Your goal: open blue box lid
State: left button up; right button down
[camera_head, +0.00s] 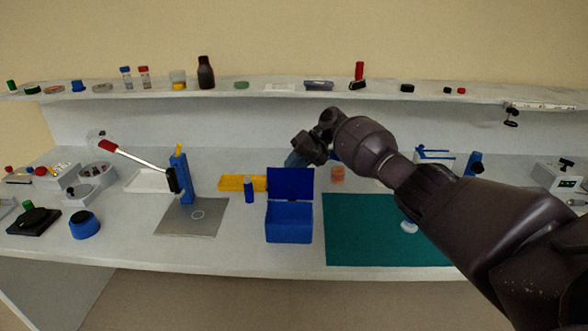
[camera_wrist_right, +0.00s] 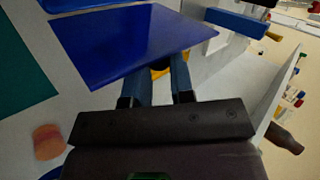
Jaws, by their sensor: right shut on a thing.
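The blue box (camera_head: 289,222) stands on the bench in the middle of the head view. Its lid (camera_head: 291,183) is raised, standing about upright at the back edge. In the right wrist view the lid (camera_wrist_right: 125,45) is a broad blue panel. In the right wrist view the finger ends of the gripper (camera_wrist_right: 160,78) are partly hidden by the lid. My left gripper is in neither view.
A green mat (camera_head: 370,235) lies right of the box, under my right arm. A blue cylinder (camera_head: 249,190) and a yellow rack (camera_head: 236,183) stand close on its left. An orange jar (camera_head: 338,174) stands behind right. A shelf (camera_head: 260,91) runs along the back.

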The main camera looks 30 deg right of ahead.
jog(key=shift+d+f, duration=0.2)
jog(key=shift+f, duration=0.15)
jog(key=c, duration=1)
grip_release()
jog(key=shift+d, duration=0.1)
jog(key=shift+c, duration=0.2)
jog(key=shift+r, duration=0.15)
jog(key=v, duration=1)
jog(key=shift+d+r, duration=0.15)
jog(key=shift+r, duration=0.1)
